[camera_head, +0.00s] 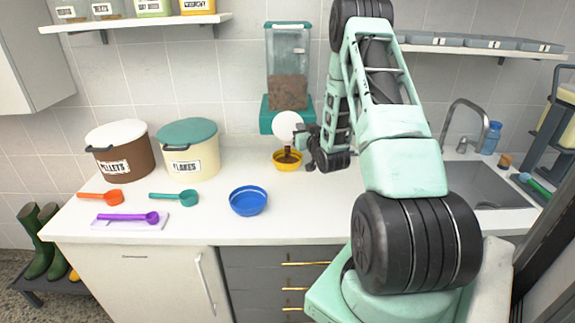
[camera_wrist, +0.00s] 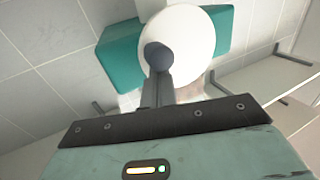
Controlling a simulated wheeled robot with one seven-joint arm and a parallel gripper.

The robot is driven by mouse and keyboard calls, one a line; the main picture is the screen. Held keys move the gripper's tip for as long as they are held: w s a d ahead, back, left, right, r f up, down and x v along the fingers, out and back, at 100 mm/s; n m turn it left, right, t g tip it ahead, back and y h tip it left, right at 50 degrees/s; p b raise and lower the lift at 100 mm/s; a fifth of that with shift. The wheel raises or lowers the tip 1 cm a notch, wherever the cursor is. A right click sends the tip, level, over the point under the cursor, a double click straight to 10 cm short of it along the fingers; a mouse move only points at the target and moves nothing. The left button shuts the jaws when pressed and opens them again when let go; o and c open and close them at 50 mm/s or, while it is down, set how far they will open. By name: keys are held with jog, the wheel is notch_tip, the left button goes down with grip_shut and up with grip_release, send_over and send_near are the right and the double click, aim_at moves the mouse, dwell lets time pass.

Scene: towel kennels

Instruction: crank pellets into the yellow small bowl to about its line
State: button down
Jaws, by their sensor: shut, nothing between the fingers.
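The yellow small bowl (camera_head: 287,163) stands on the counter under the wall dispenser, with brown pellets (camera_head: 288,157) in it; its line cannot be made out. The teal dispenser (camera_head: 287,116) has a clear hopper holding brown pellets (camera_head: 288,92). Its white round crank disc (camera_head: 287,127) faces out at the front, and shows large in the wrist view (camera_wrist: 190,45). My gripper (camera_head: 298,136) is at the disc's right side. In the wrist view my shut fingers (camera_wrist: 157,88) reach the dark crank knob (camera_wrist: 158,56) on the disc; whether they touch it I cannot tell.
A blue bowl (camera_head: 248,201) stands on the counter in front. A brown pellets bin (camera_head: 122,152) and a cream flakes bin (camera_head: 188,150) stand at the left. Orange (camera_head: 101,197), teal (camera_head: 176,197) and purple (camera_head: 130,217) scoops lie before them. A sink (camera_head: 482,186) is at the right.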

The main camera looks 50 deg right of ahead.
jog(key=shift+s+f, duration=0.1)
jog(key=shift+f, duration=0.25)
jog(key=shift+b, duration=0.35)
jog(key=shift+f+b, duration=0.6)
jog(key=shift+b, duration=0.1)
jog(key=shift+w+a+f+b, duration=0.1)
jog(key=shift+w+f+b, duration=0.1)
jog(key=shift+f+b, duration=0.4)
jog(key=shift+w+a+f+b, duration=0.15)
jog(key=shift+a+f+b, duration=0.15)
jog(key=shift+b, duration=0.4)
jog(key=shift+w+f, duration=0.1)
jog(key=shift+w, duration=0.05)
